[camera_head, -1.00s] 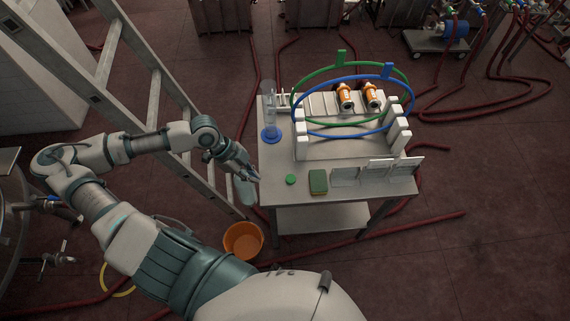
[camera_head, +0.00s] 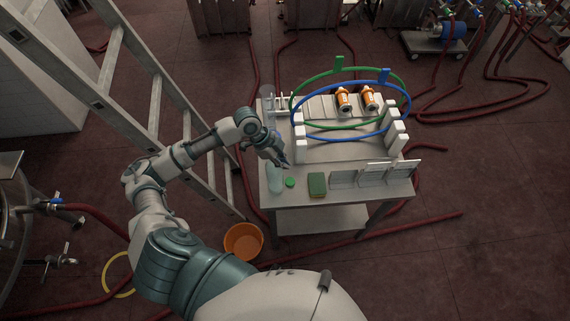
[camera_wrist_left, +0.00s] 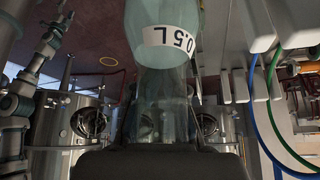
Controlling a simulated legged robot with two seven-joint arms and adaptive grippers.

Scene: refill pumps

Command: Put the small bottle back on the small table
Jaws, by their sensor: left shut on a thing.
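The small bottle (camera_head: 274,180) is translucent pale green. In the left wrist view the bottle (camera_wrist_left: 165,55) shows a white "0.5 L" label, upside down in the picture. My left gripper (camera_head: 281,160) is shut on the bottle, over the front left corner of the small table (camera_head: 302,204). The fingers partly hide the bottle's upper part in the head view. I cannot tell whether its base touches the tabletop. A green cap (camera_head: 290,183) lies just right of the bottle. My right gripper is not in view.
A green sponge (camera_head: 317,184) and clear upright panels (camera_head: 372,176) stand along the table's front. Behind are a white rack, blue and green hoops (camera_head: 350,138) and orange-labelled bottles (camera_head: 344,100). A ladder (camera_head: 153,110) stands left; an orange bucket (camera_head: 243,241) is on the floor.

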